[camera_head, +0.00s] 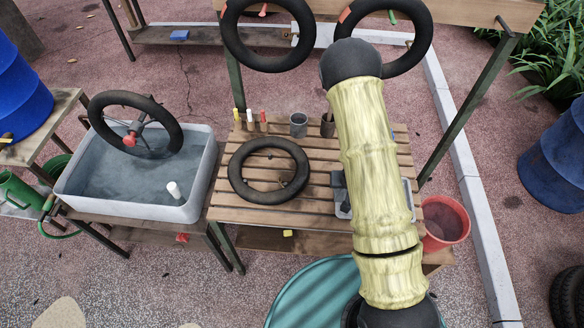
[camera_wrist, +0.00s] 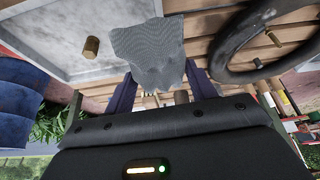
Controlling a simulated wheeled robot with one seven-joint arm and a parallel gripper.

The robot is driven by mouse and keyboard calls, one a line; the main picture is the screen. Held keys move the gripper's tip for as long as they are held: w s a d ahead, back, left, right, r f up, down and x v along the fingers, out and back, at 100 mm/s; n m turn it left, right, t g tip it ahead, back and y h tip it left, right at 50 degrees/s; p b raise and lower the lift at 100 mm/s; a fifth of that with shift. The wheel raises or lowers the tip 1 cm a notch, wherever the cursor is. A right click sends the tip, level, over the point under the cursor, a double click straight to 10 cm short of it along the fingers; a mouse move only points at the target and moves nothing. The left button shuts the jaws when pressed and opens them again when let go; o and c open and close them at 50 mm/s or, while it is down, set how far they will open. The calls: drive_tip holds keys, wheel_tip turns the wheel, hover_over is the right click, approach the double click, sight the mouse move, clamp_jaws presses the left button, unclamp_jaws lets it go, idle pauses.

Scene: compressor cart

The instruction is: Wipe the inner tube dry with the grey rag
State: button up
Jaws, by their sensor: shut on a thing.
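A black inner tube (camera_head: 269,170) lies flat on the slatted wooden bench (camera_head: 220,212). It also shows at the right of the wrist view (camera_wrist: 225,55). My gripper (camera_wrist: 160,74) is shut on the grey rag (camera_wrist: 150,45), which spreads out beyond the fingertips. In the wrist view the rag is left of the tube and apart from it in the picture; the height between them is unclear. In the head view my arm hides most of the gripper and rag.
The grey water tub (camera_head: 135,208) is left of the bench, with a white bottle (camera_head: 174,190) in it. Markers (camera_head: 250,118) and a metal cup (camera_head: 298,124) stand at the bench's back. A tray (camera_wrist: 60,35) holds a brown cylinder (camera_wrist: 92,47). Two tubes hang above. A red bucket (camera_head: 445,222) stands at right.

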drive_tip(key=w+a+r+n+y+p, duration=0.2)
drive_tip(key=a+n, duration=0.3)
drive_tip(key=a, duration=1.2)
drive_tip(key=shift+w+a+r+g+p, duration=0.15)
drive_tip(key=shift+w+a+g+p, duration=0.2)
drive_tip(key=shift+w, duration=0.35)
